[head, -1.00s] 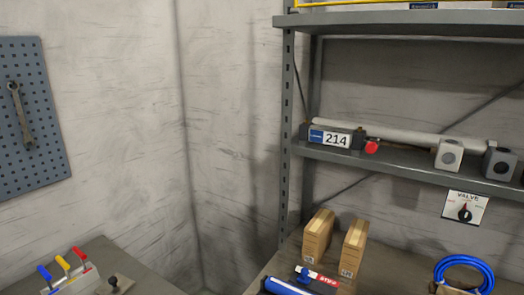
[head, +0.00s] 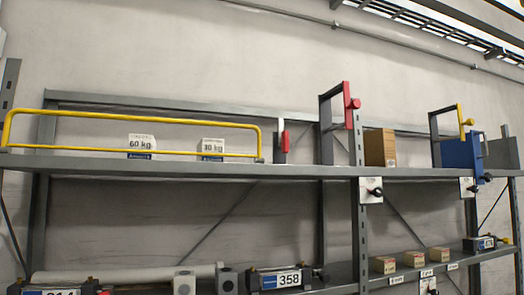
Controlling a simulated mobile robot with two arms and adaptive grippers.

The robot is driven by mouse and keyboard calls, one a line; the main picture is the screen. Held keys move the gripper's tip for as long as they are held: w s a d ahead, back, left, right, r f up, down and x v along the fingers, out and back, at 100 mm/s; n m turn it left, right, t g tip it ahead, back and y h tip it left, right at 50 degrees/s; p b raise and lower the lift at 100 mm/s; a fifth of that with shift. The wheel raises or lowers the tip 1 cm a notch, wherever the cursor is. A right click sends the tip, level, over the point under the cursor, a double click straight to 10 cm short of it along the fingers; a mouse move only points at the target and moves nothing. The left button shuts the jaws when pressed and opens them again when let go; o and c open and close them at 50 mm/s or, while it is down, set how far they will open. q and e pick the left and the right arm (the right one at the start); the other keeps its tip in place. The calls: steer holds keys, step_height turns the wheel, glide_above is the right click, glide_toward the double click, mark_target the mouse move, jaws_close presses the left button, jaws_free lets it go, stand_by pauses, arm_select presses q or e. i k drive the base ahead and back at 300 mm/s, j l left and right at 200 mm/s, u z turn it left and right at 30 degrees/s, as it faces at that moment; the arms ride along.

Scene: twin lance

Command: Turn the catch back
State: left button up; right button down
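I cannot tell for sure which part is the catch. On the upper shelf, a grey upright frame (head: 325,125) carries a red bar with a red knob (head: 354,103). A smaller red handle (head: 285,140) stands on a grey post left of it. At the right, a yellow lever with a knob (head: 467,121) sits on a grey frame by a blue box (head: 461,152). White plates with black rotary knobs hang at the shelf edge, one in the middle (head: 371,191) and one at the right (head: 468,187). Neither gripper is in view.
A yellow rail (head: 140,115) runs along the upper shelf (head: 200,170) at the left, before the 60 kg and 30 kg signs. A cardboard box (head: 380,147) stands by the red frame. The lower shelf holds unit 358 (head: 281,281), grey blocks and small boxes (head: 384,265).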

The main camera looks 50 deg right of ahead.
mark_target(283, 136)
steer(key=z, duration=1.7)
